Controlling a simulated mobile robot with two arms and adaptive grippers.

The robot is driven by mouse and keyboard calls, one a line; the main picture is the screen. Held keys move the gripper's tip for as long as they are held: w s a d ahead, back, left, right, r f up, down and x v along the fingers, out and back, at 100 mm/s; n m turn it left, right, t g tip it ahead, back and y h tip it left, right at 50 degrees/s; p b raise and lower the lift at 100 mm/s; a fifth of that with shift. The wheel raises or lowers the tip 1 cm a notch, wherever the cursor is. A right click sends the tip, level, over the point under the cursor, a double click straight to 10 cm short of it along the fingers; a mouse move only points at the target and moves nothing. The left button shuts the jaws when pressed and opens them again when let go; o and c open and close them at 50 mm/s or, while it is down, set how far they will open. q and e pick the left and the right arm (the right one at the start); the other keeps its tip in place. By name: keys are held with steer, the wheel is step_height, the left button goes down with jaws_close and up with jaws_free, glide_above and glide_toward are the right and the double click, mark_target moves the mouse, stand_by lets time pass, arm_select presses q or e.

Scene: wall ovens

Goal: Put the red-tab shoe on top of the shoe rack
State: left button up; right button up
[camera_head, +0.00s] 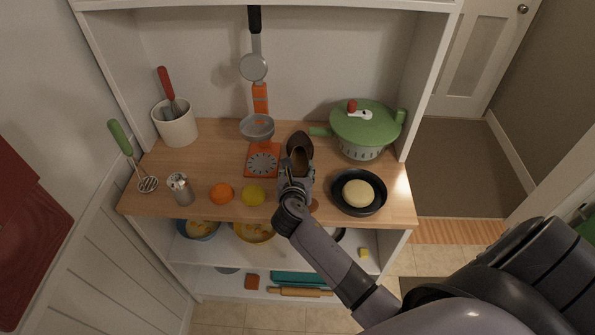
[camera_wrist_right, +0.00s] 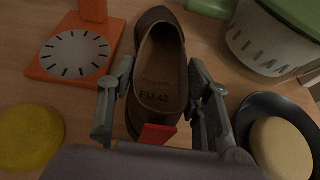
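The brown shoe (camera_head: 300,146) lies on the wooden top of the white shelf unit (camera_head: 213,143), toe pointing to the back. In the right wrist view the shoe (camera_wrist_right: 160,70) shows its insole, marked EU 42, and a red tab (camera_wrist_right: 158,134) at the heel. My right gripper (camera_head: 296,168) is over the heel end. In the wrist view its fingers (camera_wrist_right: 160,85) are spread, one on each side of the shoe; whether they touch it is unclear. My left gripper is not in view.
An orange scale (camera_head: 262,160) stands close left of the shoe. A green-lidded pot (camera_head: 365,128) and a black pan (camera_head: 358,192) are to its right. Shelf sides and an upper shelf enclose the space.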

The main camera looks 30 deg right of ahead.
steer(key=o, duration=0.5)
